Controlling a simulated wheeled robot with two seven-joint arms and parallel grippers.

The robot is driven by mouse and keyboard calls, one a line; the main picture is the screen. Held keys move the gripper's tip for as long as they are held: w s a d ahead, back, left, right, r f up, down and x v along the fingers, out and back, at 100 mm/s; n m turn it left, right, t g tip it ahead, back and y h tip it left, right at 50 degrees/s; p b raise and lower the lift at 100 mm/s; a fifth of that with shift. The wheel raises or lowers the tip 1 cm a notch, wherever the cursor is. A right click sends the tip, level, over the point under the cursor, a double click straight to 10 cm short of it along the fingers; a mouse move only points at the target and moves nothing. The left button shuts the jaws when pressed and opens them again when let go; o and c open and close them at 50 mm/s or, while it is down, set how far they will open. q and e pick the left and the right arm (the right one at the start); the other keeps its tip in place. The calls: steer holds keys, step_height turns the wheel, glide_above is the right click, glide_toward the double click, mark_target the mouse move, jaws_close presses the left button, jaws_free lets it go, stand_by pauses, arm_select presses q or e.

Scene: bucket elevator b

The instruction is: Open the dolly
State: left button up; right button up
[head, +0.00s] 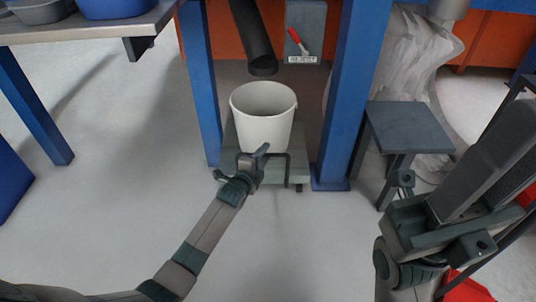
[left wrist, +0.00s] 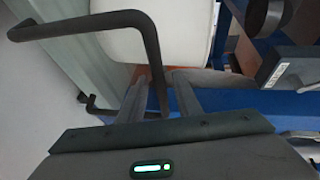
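The dolly (head: 301,169) is a low grey-green platform on small casters between two blue posts, with a dark bar handle (head: 287,168) at its front. A white bucket (head: 264,130) stands upright on it. My left gripper (head: 254,157) is at the left part of this handle. In the left wrist view the handle (left wrist: 75,25) bends down and one leg passes between the fingertips of my left gripper (left wrist: 160,82). A gap shows beside the bar, so the fingers look open around it. My right gripper (head: 440,215) is at the lower right, away from the dolly; its fingers are unclear.
A dark chute (head: 256,40) ends above the bucket. A red-handled lever (head: 297,42) sits on a grey box behind. Blue posts (head: 202,90) (head: 350,95) flank the dolly. A small dark stool (head: 408,130) stands at right. The floor in front is clear.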

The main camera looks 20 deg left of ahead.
arm_select(q)
steer(key=shift+b+x, duration=0.6)
steer(key=shift+x, duration=1.25)
jaws_close()
